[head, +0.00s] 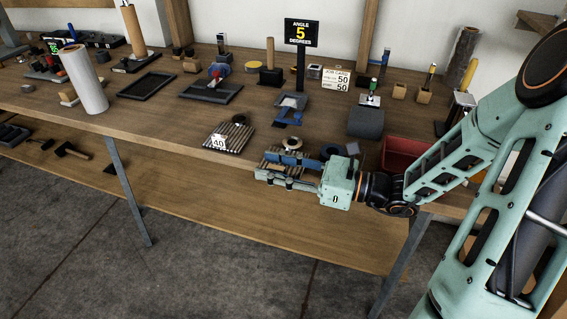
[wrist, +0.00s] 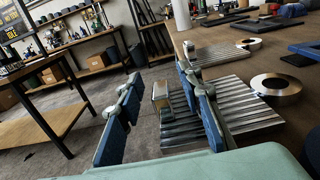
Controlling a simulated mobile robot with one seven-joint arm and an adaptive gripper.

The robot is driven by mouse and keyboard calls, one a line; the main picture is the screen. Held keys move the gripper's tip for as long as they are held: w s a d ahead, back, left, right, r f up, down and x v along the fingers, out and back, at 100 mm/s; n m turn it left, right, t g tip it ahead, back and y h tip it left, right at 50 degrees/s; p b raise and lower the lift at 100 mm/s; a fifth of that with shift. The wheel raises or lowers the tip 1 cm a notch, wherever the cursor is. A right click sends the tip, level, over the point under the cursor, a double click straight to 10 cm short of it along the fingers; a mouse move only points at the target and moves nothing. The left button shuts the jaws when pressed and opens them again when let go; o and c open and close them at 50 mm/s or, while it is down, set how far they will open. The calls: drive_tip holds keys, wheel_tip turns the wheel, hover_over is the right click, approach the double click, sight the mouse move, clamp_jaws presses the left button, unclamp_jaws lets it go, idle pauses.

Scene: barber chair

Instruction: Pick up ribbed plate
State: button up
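One ribbed plate (head: 234,134) with a white "40" label lies near the table's front edge, left of my gripper. A second ribbed plate (head: 272,157) lies beside my gripper and is partly hidden by it. In the wrist view, this nearer grey ribbed plate (wrist: 240,122) lies to the right, with a small block-like piece (wrist: 162,96) at its left end. My gripper (head: 266,173) is open at the table's front edge; in the wrist view its blue-padded fingers (wrist: 160,88) stand apart. The block-like piece appears between them; whether they touch it is unclear.
A metal ring (head: 292,143) sits at the nearer plate. A dark grey block (head: 366,123) and a red bin (head: 402,153) stand to the right. A sign (head: 301,32) reads "ANGLE 5 DEGREES". Free floor lies before the table; a lower shelf (head: 230,205) runs beneath.

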drive_tip(key=shift+c, duration=0.2)
clamp_jaws()
drive_tip(key=shift+r, duration=0.2)
drive_tip(key=shift+r+p, duration=0.4)
drive_tip(key=shift+p, duration=0.2)
wheel_tip(320, 180, up, 3)
drive_tip(key=p, duration=0.3)
drive_tip(key=shift+f, duration=0.15)
drive_tip(key=s+r+p, duration=0.9)
drive_tip(key=s+p, duration=0.5)
drive_tip(key=p, duration=0.6)
drive_tip(key=shift+d+r+p, duration=0.15)
drive_tip(key=shift+d+p, duration=0.05)
drive_tip(key=shift+p, duration=0.2)
